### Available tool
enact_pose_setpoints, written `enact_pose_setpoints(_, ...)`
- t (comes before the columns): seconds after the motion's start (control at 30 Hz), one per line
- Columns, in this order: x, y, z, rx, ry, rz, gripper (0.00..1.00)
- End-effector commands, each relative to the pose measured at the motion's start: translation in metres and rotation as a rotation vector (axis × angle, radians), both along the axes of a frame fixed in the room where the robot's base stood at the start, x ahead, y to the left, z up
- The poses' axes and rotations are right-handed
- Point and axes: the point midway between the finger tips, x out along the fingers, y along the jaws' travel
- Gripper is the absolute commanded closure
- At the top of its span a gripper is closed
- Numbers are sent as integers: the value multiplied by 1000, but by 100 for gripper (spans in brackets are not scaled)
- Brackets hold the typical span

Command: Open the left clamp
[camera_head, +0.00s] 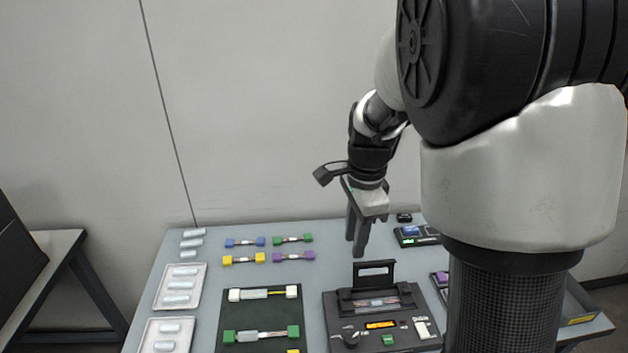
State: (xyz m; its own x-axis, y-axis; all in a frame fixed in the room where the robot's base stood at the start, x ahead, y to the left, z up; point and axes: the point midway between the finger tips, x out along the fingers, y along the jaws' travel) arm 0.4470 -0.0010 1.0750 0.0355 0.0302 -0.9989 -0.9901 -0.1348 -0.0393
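The fusion splicer (410,342), a dark box with an orange display, a green button and a knob, stands on the table at the lower middle. Its black lid (374,265) stands raised. A light strip (376,302) shows in the recess below the lid. The clamps are too small to tell apart, so I cannot tell whether the left one is open or shut. My gripper (355,248) points down above and behind the splicer, apart from it. Its two dark fingers partly overlap from this angle, so their gap is unclear. I see nothing held between them.
Blue, green, yellow and purple-ended pieces (245,242) lie at the back left. A dark mat (240,315) holds more pieces. White trays (161,290) hold pale cylinders. A small device (412,235) sits at the back right. My arm hides part of the table's right side.

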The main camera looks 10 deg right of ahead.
Motion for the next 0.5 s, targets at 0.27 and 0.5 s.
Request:
enact_pose_setpoints(0.27, 13, -3, -35, -29, 41, -141, 72)
enact_pose_setpoints(0.5, 12, -3, -76, -30, 43, -140, 72)
